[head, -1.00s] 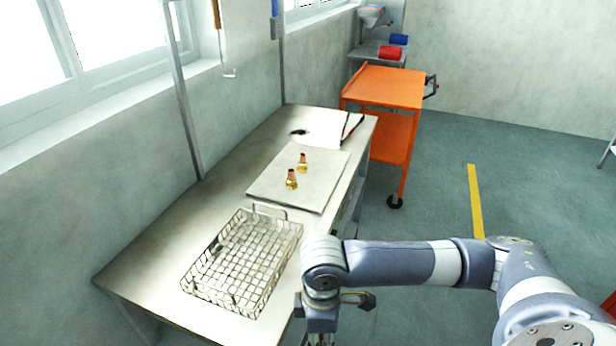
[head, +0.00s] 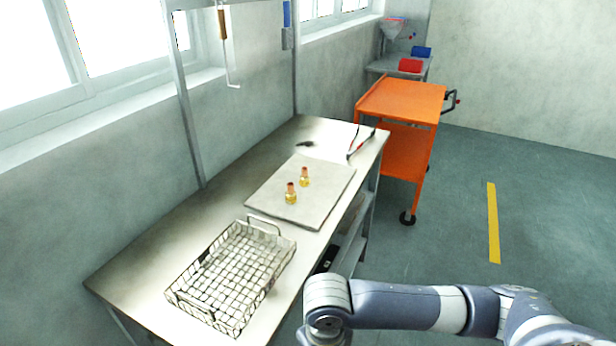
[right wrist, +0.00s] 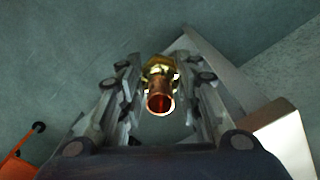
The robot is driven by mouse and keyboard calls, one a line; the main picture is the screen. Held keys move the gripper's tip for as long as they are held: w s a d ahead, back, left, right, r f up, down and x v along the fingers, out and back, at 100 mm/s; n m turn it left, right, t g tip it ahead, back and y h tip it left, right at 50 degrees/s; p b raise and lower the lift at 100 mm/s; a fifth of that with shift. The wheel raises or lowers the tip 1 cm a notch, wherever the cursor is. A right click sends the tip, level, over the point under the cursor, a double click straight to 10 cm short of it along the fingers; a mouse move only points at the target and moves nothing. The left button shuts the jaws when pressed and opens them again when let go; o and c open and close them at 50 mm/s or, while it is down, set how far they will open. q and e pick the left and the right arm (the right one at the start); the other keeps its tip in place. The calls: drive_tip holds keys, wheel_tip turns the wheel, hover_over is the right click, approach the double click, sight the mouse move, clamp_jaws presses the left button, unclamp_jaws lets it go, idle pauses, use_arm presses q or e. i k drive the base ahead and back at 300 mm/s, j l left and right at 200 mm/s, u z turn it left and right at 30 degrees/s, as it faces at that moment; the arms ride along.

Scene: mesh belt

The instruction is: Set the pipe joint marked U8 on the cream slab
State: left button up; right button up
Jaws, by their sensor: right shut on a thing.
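The cream slab (head: 325,192) lies flat on the steel bench, with two brass-and-copper pipe joints standing upright on it: a nearer one (head: 291,194) and a farther one (head: 304,177). My right gripper (right wrist: 160,88) is shut on another pipe joint (right wrist: 160,98) with a brass nut and an open copper end, seen over the floor beside the bench. No marking is legible on any joint, so I cannot tell which is U8. My right gripper is below the head view's edge; only its arm shows at lower right. My left gripper is not in view.
An empty-looking wire basket (head: 232,275) stands on the near part of the bench (head: 135,272). Red-handled pliers (head: 361,143) and a small dark item (head: 304,144) lie at the far end. An orange cart (head: 402,100) stands beyond. The slab's near and right parts are clear.

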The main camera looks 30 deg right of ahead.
sight(317, 171)
drive_tip(key=i+l, duration=0.15)
drive_tip(key=l, duration=0.3)
drive_tip(key=i+l+u, duration=0.15)
drive_tip(key=l, duration=0.7)
drive_tip(key=i+l+u, duration=0.1)
drive_tip(key=l, duration=0.35)
drive_tip(key=i+l+u, duration=0.1)
drive_tip(key=l, duration=0.35)
drive_tip(key=i, duration=0.05)
